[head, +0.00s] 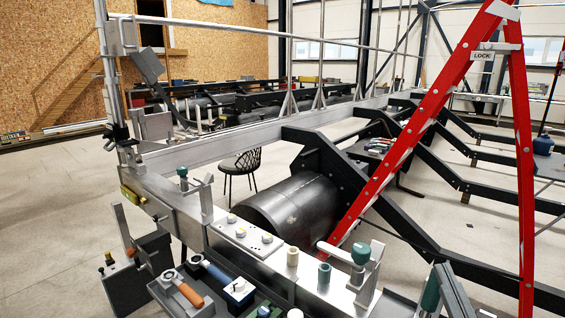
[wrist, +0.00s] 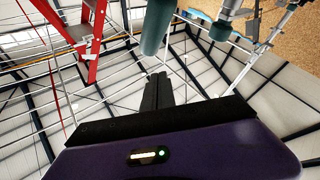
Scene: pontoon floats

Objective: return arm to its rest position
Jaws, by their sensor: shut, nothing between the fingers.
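My gripper (wrist: 157,92) shows in the wrist view as two black fingers side by side, pressed together with nothing between them. Its purple housing (wrist: 170,155) fills the bottom of that view. A teal cylinder (wrist: 157,25) hangs into the top of the wrist view, near the fingertips; I cannot tell how close it is. The wrist view is steeply tilted, with roof beams and wall panels behind the fingers.
A red ladder (head: 440,115) stands at the right, also visible in the wrist view (wrist: 92,45). A metal bench (head: 185,205) carries upright clamps with teal knobs (head: 361,252), pegs, and trays of tools (head: 185,290). A black float (head: 290,210) lies behind it. Open floor shows at left.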

